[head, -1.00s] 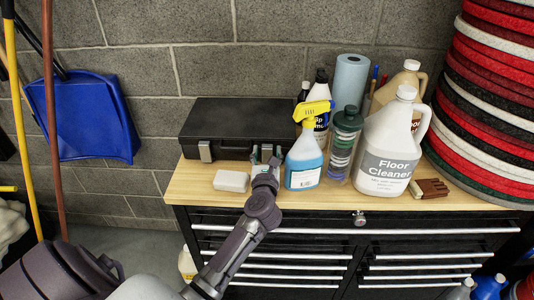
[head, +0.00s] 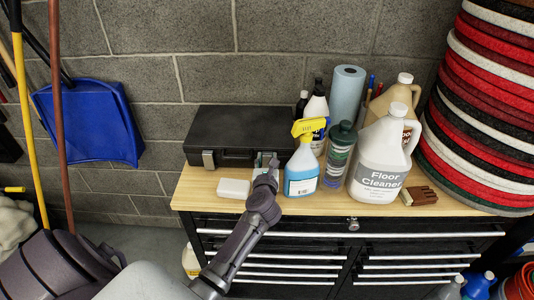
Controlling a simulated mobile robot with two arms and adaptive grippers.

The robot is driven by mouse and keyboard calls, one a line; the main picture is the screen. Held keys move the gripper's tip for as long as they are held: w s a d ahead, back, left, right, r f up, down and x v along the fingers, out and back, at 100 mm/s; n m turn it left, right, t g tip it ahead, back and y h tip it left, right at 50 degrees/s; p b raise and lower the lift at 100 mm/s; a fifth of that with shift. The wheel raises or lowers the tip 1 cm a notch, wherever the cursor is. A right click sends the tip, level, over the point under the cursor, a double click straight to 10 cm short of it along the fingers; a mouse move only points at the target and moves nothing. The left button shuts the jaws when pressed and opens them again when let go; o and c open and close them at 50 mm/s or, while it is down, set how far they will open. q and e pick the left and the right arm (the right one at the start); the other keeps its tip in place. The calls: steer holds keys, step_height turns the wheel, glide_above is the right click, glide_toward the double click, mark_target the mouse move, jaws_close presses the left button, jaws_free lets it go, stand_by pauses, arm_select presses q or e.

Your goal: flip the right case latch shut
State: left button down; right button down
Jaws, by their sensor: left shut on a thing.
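The black case (head: 235,127) lies closed on the wooden bench top, against the wall. Its left latch (head: 208,158) is a silver plate on the front face. The right latch is mostly hidden behind my left gripper (head: 266,161), so I cannot make out its position. My left gripper is at the right part of the case front, its fingers close together and shut on what appears to be the right latch. My right gripper is not in view.
A white block (head: 234,188) lies left of my left gripper. A blue spray bottle (head: 302,165) stands close on its right, with a green-capped bottle (head: 338,155) and a floor cleaner jug (head: 378,165) beyond. Stacked pads (head: 485,110) rise at the right.

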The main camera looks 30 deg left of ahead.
arm_select(q)
steer(key=c, duration=0.8)
jaws_free()
steer(key=shift+o, duration=0.2)
steer(key=v, duration=1.2)
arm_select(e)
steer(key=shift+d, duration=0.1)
